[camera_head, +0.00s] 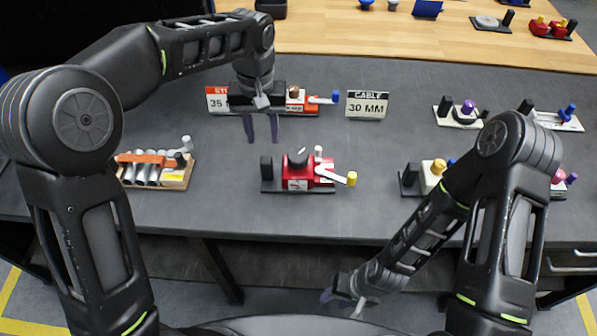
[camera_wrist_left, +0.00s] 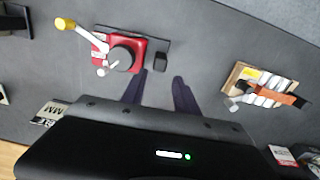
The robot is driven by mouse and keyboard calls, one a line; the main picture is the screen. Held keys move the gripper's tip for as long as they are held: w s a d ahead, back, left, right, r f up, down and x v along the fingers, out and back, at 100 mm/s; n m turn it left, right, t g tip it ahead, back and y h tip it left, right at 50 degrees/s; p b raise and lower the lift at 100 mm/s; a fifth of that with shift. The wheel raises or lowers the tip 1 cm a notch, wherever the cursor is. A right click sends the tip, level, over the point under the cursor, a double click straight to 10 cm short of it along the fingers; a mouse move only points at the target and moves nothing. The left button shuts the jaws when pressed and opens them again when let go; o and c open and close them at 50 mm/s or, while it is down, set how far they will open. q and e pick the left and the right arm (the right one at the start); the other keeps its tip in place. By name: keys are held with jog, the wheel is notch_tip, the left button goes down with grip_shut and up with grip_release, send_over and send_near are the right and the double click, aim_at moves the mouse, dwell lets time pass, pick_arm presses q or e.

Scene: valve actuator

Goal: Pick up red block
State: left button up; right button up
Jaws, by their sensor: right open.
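The red block (camera_head: 296,178) sits on a dark base on the grey table, with a black knob on top and a white lever with a yellow tip at its right. In the left wrist view the red block (camera_wrist_left: 131,43) is at the upper left, beyond the fingertips. My left gripper (camera_head: 262,138) is open and empty, above the table behind and slightly left of the block. Its two fingers (camera_wrist_left: 157,80) are apart in the wrist view, with bare table between them. My right gripper (camera_head: 343,297) is low, in front of the table edge; it looks empty.
A tan-based rack with an orange strap (camera_head: 155,170) stands left of the block. Behind are a "35" sign (camera_head: 217,98), an orange device (camera_head: 296,100) and a "CABLE 30 MM" sign (camera_head: 367,104). Several knobbed devices stand at the right. The table between block and cable sign is clear.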

aim_at(266, 159)
pick_arm(q)
jog(key=shift+a+f, duration=0.1)
jog(key=shift+f, duration=3.3)
jog(key=shift+w+f, duration=0.15)
jog(key=shift+f, duration=2.45)
jog(key=shift+c, duration=0.5)
grip_shut()
jog(key=shift+r, duration=0.1)
